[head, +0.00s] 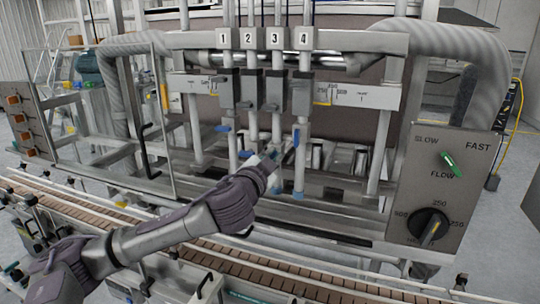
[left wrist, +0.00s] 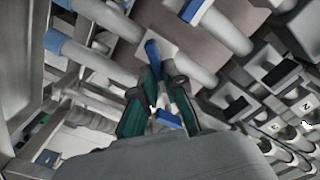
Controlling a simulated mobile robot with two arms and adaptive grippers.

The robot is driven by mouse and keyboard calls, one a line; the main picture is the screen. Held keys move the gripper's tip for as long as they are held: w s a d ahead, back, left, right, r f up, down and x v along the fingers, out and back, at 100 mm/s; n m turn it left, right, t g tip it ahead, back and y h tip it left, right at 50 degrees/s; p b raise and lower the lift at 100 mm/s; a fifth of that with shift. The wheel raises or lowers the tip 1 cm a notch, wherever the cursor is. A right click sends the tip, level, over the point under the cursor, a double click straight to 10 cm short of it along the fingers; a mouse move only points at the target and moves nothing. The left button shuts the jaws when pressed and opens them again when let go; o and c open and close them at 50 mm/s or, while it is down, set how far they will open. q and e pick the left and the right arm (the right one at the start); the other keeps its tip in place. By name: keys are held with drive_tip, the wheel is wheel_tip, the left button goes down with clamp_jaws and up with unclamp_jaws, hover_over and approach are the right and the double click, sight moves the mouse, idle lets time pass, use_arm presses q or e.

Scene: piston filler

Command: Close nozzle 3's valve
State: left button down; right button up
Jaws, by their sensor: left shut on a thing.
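Nozzle 3 (head: 276,124) is the third vertical tube under the numbered plates in the head view. My left gripper (head: 271,160) is at this tube, below its grey block. In the left wrist view my left gripper (left wrist: 158,108) has its green-padded fingers closed around a blue valve handle (left wrist: 153,54). From its place in the head view, this appears to be nozzle 3's handle. The fingers hide much of the handle, and its exact angle is hard to tell. My right gripper is in neither view.
Nozzle 4's blue handle (head: 296,138) stands close on the right. Blue handles of nozzle 1 (head: 222,128) and nozzle 2 (head: 245,154) are on the left. A conveyor (head: 250,270) runs below. A control panel (head: 440,190) stands at the right.

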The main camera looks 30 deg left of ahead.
use_arm(q)
drive_tip(key=shift+w+d+f+m+p, duration=0.15)
drive_tip(key=shift+m+p, duration=0.4)
drive_tip(key=shift+m, duration=1.05)
drive_tip(key=shift+s+f+m+p, duration=0.1)
drive_tip(key=shift+f+m+p, duration=0.3)
drive_tip(key=shift+m, duration=1.2)
drive_tip(key=shift+w+d+f+m+p, duration=0.1)
drive_tip(key=shift+m+p, duration=0.55)
drive_tip(key=shift+m, duration=0.95)
drive_tip(key=c, duration=1.2)
unclamp_jaws()
drive_tip(key=shift+c, duration=0.2)
drive_tip(key=v, duration=1.2)
